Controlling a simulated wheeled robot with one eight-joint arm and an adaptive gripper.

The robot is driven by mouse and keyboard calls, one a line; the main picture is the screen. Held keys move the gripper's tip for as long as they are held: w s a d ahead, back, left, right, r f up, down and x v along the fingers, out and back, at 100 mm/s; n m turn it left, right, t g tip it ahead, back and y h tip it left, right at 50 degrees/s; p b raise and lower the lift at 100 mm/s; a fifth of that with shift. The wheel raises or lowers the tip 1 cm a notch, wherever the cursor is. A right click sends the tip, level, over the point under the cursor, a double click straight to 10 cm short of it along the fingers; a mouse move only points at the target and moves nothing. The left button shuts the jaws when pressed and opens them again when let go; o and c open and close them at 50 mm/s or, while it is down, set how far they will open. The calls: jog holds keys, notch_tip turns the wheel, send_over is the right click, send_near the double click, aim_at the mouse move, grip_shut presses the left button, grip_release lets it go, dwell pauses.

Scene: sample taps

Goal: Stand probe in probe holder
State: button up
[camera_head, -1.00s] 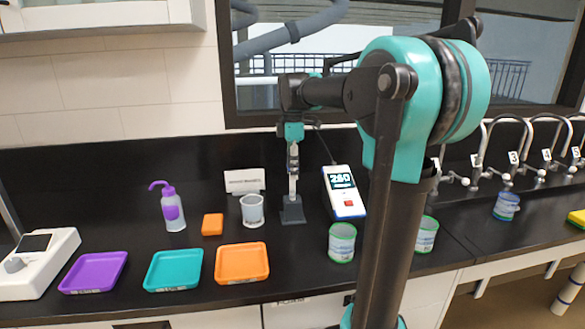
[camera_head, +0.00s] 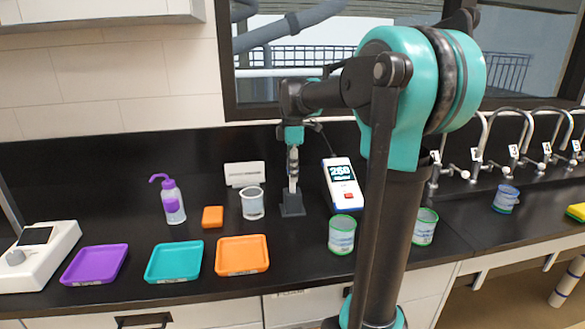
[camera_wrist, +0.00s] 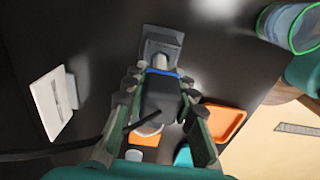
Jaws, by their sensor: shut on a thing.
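My gripper (camera_head: 293,158) points down at the back of the bench and is shut on the probe (camera_head: 293,178). The probe is about upright, its lower end at the dark probe holder (camera_head: 292,209). In the wrist view, the probe (camera_wrist: 160,98) shows a black body with a blue band between my fingers. The holder (camera_wrist: 163,38) shows just beyond it, a dark block. I cannot tell how deep the tip sits in the holder. A dark cable runs from the probe to the left in the wrist view.
A meter (camera_head: 342,185) with a lit display stands right of the holder, and a clear beaker (camera_head: 252,203) left. A small white sign (camera_head: 244,174) is behind the beaker. Green-rimmed beakers (camera_head: 341,235) stand in front right. Orange (camera_head: 242,268), teal and purple trays lie at front left.

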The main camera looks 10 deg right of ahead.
jog(key=shift+f, duration=1.4)
jog(key=o, duration=1.1)
jog(key=shift+o, duration=0.4)
jog(key=o, duration=0.6)
jog(key=shift+r, duration=3.5)
